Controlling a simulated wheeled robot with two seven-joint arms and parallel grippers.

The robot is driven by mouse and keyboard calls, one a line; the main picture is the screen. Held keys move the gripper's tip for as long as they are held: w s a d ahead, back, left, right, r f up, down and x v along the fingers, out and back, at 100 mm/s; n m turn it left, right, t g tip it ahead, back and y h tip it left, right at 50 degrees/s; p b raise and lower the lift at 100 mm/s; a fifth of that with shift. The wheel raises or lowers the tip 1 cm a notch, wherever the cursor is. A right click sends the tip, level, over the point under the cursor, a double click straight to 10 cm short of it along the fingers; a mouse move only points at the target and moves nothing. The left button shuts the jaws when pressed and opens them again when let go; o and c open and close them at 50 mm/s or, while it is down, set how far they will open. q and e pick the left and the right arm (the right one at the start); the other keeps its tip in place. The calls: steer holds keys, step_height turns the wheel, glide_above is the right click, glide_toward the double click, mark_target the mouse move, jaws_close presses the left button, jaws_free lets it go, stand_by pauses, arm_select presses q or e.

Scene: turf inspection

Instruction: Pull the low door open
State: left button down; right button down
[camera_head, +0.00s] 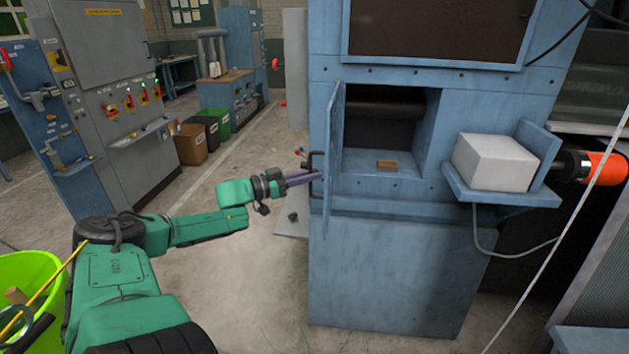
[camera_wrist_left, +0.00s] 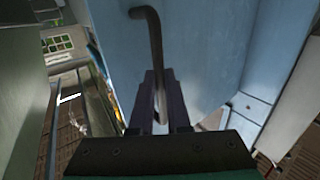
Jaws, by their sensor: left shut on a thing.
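The low door (camera_head: 334,150) is a blue panel on the front of a blue cabinet (camera_head: 400,270). It stands swung out at its left side, and the compartment (camera_head: 385,140) behind it shows open. A dark bar handle (camera_head: 316,162) is on the door's outer face. My left gripper (camera_head: 318,175) reaches in from the left and is shut on the handle. In the left wrist view the dark bent handle (camera_wrist_left: 154,45) runs down between the fingers (camera_wrist_left: 160,110), with the blue door face (camera_wrist_left: 205,45) behind it. My right gripper is not in view.
A small brown block (camera_head: 387,165) lies inside the compartment. A white block (camera_head: 495,161) sits on a blue shelf (camera_head: 500,197) to the right, with a cable hanging below. A green-yellow bucket (camera_head: 28,275) stands at lower left. The floor left of the cabinet is mostly clear.

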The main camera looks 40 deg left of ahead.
arm_select(q)
steer(key=shift+a+r, duration=0.15)
steer(key=shift+a, duration=0.1)
steer(key=c, duration=0.9)
jaws_free()
steer(key=shift+c, duration=0.2)
steer(key=shift+o, duration=0.3)
steer(key=shift+w+f, duration=0.15)
steer(key=shift+f, duration=0.05)
